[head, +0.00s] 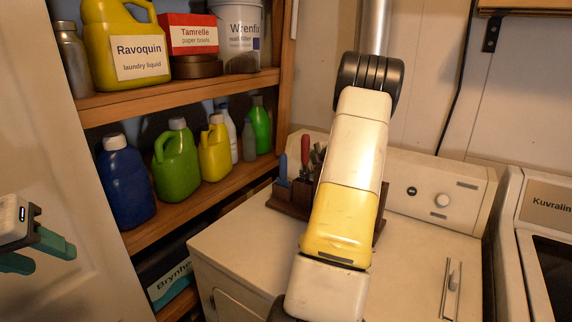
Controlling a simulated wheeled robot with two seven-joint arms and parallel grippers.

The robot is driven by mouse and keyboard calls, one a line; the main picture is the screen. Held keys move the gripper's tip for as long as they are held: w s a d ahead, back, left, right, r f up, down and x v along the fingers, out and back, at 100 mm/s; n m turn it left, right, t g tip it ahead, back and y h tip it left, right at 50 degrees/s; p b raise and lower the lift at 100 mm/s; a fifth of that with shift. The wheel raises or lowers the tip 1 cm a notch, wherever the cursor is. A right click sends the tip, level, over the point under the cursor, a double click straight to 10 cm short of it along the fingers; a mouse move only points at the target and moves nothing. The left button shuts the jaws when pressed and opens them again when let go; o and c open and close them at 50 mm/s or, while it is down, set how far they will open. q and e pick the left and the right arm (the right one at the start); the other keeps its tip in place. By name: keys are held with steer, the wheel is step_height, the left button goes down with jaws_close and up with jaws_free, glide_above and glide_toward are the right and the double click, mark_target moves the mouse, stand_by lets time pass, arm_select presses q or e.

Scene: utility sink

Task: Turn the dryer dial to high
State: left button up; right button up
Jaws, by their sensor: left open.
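The dryer (420,250) is the white machine in the middle, with a raised control panel at its back. Its round white dial (443,200) is on the right part of that panel, clear of my arms. The dial's setting is too small to read. My left gripper (38,253) is at the far left edge, in front of a pale door. Its teal fingers are apart and empty, far from the dial. My right arm stands in front of the dryer, left of the dial, and covers part of the panel. My right gripper does not show.
A wooden caddy of tools (290,200) sits on the dryer top, partly behind my right arm. Wooden shelves (190,205) with bottles and boxes stand to the left. Another appliance (545,240) labelled Kuvralin stands at the right. The dryer top's right side is mostly clear.

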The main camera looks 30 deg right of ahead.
steer(key=shift+c, duration=0.3)
steer(key=shift+s+f+m+t, duration=0.1)
steer(key=shift+f+m+t, duration=0.1)
steer(key=shift+m+t, duration=0.55)
steer(key=shift+a+f+m+t+h, duration=0.1)
steer(key=shift+m+t+h, duration=0.6)
steer(key=shift+m+t, duration=0.6)
steer(key=o, duration=1.4)
steer(key=shift+c, duration=0.2)
